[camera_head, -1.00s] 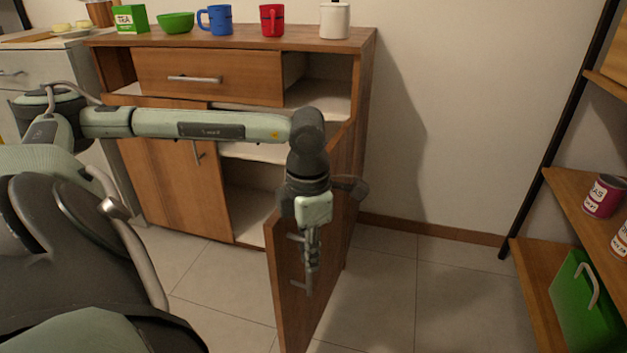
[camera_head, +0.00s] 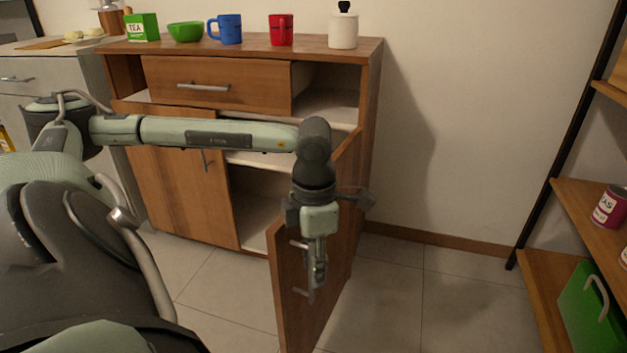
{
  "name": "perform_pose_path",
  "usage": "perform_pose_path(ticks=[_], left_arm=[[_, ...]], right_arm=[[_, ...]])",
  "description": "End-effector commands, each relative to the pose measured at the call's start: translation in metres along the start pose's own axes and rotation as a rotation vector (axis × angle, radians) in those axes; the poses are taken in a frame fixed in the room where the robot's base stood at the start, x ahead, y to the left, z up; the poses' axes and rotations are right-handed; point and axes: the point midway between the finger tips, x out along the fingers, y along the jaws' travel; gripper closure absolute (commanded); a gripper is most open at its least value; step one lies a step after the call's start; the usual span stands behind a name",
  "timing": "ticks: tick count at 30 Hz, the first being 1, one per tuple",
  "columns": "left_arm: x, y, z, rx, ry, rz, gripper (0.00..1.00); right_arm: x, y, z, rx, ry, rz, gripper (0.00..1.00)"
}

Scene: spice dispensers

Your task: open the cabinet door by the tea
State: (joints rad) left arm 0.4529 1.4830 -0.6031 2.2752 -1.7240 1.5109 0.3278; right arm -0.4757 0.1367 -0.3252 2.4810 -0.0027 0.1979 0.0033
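The wooden cabinet (camera_head: 178,185) stands against the wall, with the green tea box (camera_head: 141,27) at the left of its top. Its right-hand door (camera_head: 290,318) is swung wide open towards me, showing the shelf space (camera_head: 257,195) inside. Its left-hand door, with a metal handle (camera_head: 207,160), is closed. My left gripper (camera_head: 318,282) hangs down at the open door, right beside its bar handle (camera_head: 298,244). The fingers are seen edge-on, so I cannot tell whether they grip the handle. My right gripper is out of view.
A green bowl (camera_head: 186,32), blue mug (camera_head: 226,30), red mug (camera_head: 281,30) and white jar (camera_head: 343,30) stand on the cabinet top. The drawer (camera_head: 215,84) sits above the doors. A shelf rack (camera_head: 540,290) is at right. The floor (camera_head: 440,300) between is clear.

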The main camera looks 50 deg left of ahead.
Motion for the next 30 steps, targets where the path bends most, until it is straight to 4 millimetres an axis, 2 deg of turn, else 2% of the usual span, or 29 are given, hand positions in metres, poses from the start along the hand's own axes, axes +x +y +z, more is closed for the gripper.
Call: perform_pose_path(ticks=[5,8,15,21,25,30], left_arm=[[-0.010,0.001,0.001,-0.001,-0.003,0.002,0.69],[-0.026,0.001,0.001,0.000,-0.005,0.004,0.69],[-0.078,0.000,0.002,0.000,-0.008,0.002,0.69],[-0.109,0.000,0.001,-0.001,-0.003,-0.001,0.69],[-0.118,0.000,0.000,-0.001,-0.002,0.000,0.69],[-0.120,-0.001,0.000,0.000,0.001,-0.001,0.69]], right_arm=[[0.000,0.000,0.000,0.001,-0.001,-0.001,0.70],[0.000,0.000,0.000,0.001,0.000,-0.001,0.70],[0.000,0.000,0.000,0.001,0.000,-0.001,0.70],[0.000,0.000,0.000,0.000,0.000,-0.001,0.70],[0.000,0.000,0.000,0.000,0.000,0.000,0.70],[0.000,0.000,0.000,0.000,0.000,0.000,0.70]])
